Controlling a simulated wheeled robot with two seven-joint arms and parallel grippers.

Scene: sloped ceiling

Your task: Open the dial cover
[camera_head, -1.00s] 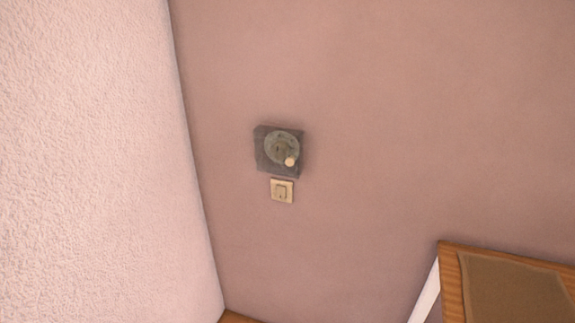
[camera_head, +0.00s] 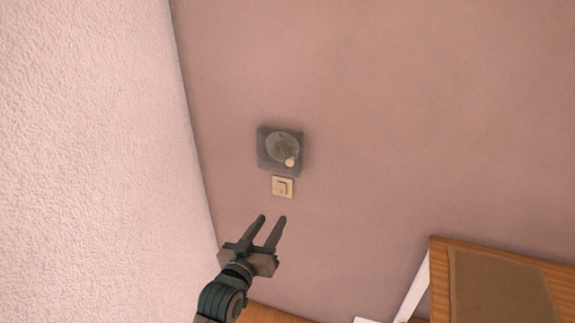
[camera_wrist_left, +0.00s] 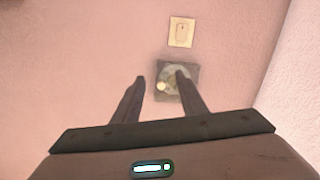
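The dial cover (camera_head: 270,157) is a dark, see-through square box on the pink wall, with a round grey dial (camera_head: 281,146) and a pale knob (camera_head: 290,162) showing inside it. It looks closed. The left wrist view also shows the dial cover (camera_wrist_left: 191,88), partly hidden behind one finger. My left gripper (camera_head: 272,218) is below the dial cover, its two fingers apart and pointing up toward the wall. The gripper in the left wrist view (camera_wrist_left: 160,78) has nothing between its fingers and looks apart from the cover. My right gripper is not in view.
A cream wall switch (camera_head: 283,187) sits just below the dial cover. A white textured wall (camera_head: 90,150) stands close on the left. A wooden piece of furniture (camera_head: 500,285) stands at lower right. The wall around the cover is otherwise bare.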

